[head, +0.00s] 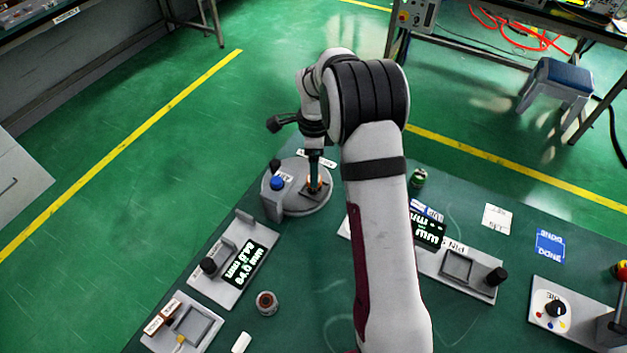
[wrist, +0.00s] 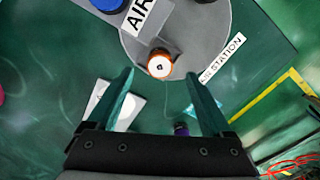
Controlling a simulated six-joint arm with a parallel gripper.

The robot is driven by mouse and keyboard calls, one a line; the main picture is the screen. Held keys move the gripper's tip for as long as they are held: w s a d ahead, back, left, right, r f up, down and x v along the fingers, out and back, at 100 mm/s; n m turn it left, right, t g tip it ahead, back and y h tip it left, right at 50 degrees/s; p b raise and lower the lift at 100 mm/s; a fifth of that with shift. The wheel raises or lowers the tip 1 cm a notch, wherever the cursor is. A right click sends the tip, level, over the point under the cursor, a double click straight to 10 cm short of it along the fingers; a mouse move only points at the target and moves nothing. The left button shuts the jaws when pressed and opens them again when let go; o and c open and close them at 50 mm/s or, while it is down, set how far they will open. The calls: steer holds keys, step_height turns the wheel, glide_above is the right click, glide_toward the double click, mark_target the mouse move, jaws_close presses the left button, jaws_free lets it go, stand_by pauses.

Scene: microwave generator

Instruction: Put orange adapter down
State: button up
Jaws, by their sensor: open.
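The orange adapter (wrist: 160,64) shows in the wrist view as an orange ring with a white top and dark centre. It stands on the grey round air station (wrist: 128,46). In the head view the station (head: 300,207) is left of my arm, and a bit of orange shows at my fingertips. My gripper (wrist: 158,76) is open, its two teal fingers spread wider than the adapter, with no visible contact. In the head view my gripper (head: 314,172) points down over the station and partly hides the adapter.
A blue button (head: 277,183) and a dark knob stand at the station's left side. A grey gauge fixture (head: 224,283) with a display is at front left. A round part (head: 266,303) sits near it. A green-topped part (head: 418,178) stands right of my arm.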

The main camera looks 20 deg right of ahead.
mark_target(311, 191)
step_height(311, 191, down, 5)
steer(key=shift+f, duration=0.1)
jaws_close()
stand_by(0.4)
